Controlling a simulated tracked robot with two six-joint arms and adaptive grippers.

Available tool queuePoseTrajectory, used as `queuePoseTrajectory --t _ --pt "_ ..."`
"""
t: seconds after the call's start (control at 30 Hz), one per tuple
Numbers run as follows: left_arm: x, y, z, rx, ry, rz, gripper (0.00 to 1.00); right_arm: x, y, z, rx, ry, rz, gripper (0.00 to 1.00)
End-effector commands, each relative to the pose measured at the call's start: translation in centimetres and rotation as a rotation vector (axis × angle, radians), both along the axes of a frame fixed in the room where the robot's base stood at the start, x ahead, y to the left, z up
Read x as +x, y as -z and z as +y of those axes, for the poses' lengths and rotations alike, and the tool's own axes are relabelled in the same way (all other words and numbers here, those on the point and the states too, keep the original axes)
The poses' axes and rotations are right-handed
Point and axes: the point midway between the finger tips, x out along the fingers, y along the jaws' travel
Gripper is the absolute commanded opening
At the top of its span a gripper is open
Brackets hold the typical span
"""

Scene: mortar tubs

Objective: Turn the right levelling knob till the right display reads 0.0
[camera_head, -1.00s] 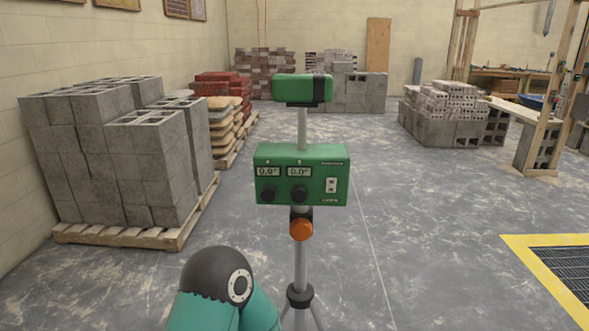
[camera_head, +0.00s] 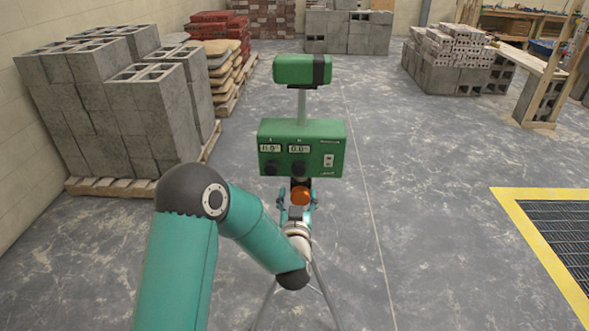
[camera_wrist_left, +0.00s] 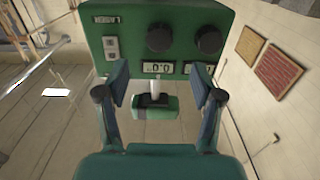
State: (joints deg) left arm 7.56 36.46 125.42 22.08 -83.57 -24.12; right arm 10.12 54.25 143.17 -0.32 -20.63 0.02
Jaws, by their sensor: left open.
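The green levelling box (camera_head: 330,160) stands on a tripod and carries two displays above two black knobs. The right display (camera_head: 299,149) seems to read 0.0; its small digits are hard to be sure of. The right knob (camera_head: 298,167) is below it. In the left wrist view, which is upside down, the right knob (camera_wrist_left: 159,37) and right display (camera_wrist_left: 158,67) lie between the fingers' lines. My left gripper (camera_head: 297,205) is open and empty, just below the box around the orange tripod knob's height, apart from the right knob. My right gripper is not in view.
The left knob (camera_head: 271,168) and left display (camera_head: 270,148) sit close beside the right ones. An orange knob (camera_head: 300,195) is on the tripod under the box. A green instrument head (camera_head: 293,71) tops the pole.

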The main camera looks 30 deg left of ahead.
Motion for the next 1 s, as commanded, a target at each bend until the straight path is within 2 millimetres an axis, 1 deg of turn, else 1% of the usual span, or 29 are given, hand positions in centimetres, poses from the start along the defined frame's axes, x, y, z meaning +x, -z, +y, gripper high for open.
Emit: queuePoseTrajectory --t 0.03,0.2,0.4,0.6,0.87,0.9,0.97,1.0 --pt "0.9 -0.3 0.7 0.001 -0.004 -0.001 0.67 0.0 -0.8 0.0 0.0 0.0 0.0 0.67" --pt "4.0 -0.3 2.6 0.0 -0.002 0.0 0.67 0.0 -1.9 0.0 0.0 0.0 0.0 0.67" --pt "6.5 -0.1 4.1 0.001 -0.001 0.001 0.67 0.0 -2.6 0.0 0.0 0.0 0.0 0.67" --pt "7.5 0.0 4.7 0.0 0.0 0.001 0.67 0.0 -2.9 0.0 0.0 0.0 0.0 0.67" --pt "7.6 0.0 4.8 0.0 0.0 0.001 0.67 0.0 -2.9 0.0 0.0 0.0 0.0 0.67" --pt "7.6 0.0 4.8 0.0 0.0 0.001 0.65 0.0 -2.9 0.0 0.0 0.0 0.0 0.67" --pt "7.6 0.0 4.8 -0.001 0.0 0.001 0.55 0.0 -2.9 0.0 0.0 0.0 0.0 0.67" --pt "7.6 0.0 4.8 -0.001 0.0 0.001 0.48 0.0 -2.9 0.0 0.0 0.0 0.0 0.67"
